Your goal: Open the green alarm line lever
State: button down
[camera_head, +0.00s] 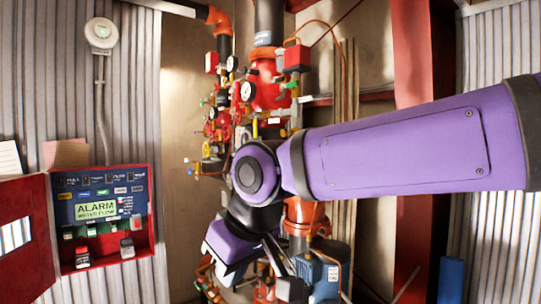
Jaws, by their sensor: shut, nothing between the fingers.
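A green lever (289,85) shows on the riser pipework, at the right side of the red valve body (268,86), just below a small red box. A smaller green handle (207,101) shows further left among the gauges. I cannot tell which of them is on the alarm line. My purple arm crosses from the right and hides the middle of the pipework. My gripper (280,268) is low in the picture, below the green levers and apart from them. It is shut and empty, and its tips are hard to make out.
An open red alarm panel (103,262) is on the corrugated wall at left. A round white alarm device (102,32) hangs above it. A red steel column (420,60) stands at right. A blue-grey box (322,277) sits beside my gripper. Gauges and thin pipes crowd the riser.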

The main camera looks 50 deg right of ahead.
aim_at(294, 83)
jog(key=z, duration=1.3)
jog(key=k, duration=0.5)
